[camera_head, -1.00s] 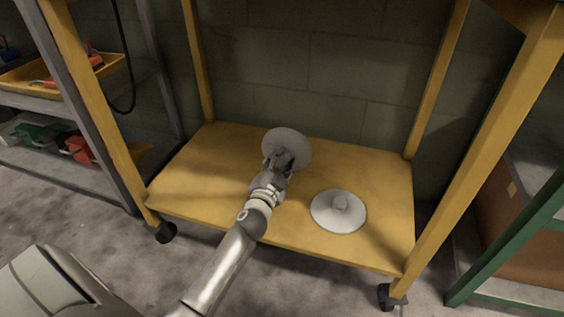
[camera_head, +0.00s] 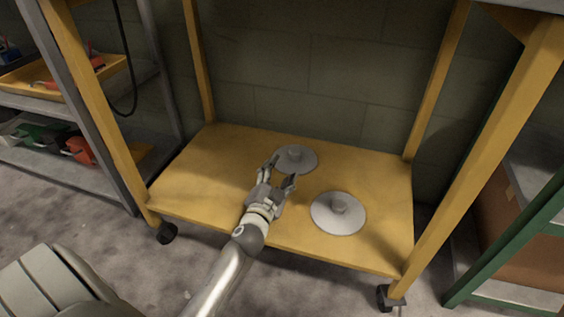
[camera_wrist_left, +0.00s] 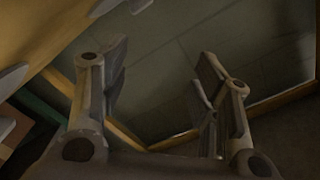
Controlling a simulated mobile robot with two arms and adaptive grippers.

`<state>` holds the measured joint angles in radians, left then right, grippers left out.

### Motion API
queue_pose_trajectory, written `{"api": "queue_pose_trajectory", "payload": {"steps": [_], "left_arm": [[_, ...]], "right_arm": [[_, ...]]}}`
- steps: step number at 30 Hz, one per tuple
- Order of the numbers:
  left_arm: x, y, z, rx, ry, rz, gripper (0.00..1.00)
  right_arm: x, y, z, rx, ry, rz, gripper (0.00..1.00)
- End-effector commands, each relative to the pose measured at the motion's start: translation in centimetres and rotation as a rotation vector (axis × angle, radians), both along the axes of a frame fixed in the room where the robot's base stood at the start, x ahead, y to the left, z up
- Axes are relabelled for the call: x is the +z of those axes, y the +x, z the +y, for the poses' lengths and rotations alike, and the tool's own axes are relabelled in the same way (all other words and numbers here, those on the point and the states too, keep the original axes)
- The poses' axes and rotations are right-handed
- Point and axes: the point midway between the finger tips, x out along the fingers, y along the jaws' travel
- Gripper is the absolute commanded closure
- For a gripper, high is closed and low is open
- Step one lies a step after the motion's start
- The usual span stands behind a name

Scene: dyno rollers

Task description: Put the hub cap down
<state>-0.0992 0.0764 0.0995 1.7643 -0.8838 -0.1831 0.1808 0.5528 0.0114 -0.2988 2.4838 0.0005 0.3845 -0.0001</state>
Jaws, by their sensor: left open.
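Two grey hub caps lie flat, knob up, on the lower shelf of the yellow cart. One hub cap (camera_head: 297,159) is toward the back middle. The other hub cap (camera_head: 338,214) is nearer the front, to the right. My left gripper (camera_head: 281,172) is open and empty, just in front of the back hub cap and apart from its knob. In the left wrist view its fingers (camera_wrist_left: 160,90) are spread with nothing between them. Pale edges at the left of that view may be parts of the hub caps. My right gripper is not in view.
The yellow shelf (camera_head: 190,185) has free room at the left and right. Yellow posts (camera_head: 490,150) frame the cart. A grey rack (camera_head: 65,170) with trays and tools stands at left, a green-framed rack (camera_head: 510,240) at right. A block wall is behind.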

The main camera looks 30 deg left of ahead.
Motion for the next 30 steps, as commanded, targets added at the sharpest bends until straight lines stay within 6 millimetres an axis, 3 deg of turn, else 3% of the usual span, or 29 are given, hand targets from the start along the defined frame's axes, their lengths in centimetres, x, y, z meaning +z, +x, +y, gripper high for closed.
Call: {"api": "queue_pose_trajectory", "payload": {"steps": [6,12,18,30], "left_arm": [[0.4,-4.5,-0.9,0.004,-0.003,0.002,0.43],[0.4,-7.2,-1.5,0.004,0.001,0.001,0.43],[0.5,-8.3,-1.8,0.003,0.003,-0.001,0.43],[0.5,-8.3,-1.8,0.002,0.005,-0.003,0.43]], "right_arm": [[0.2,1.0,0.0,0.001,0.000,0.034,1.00],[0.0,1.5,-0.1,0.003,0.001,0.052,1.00],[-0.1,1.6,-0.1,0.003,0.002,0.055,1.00],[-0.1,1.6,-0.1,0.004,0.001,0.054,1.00]]}}
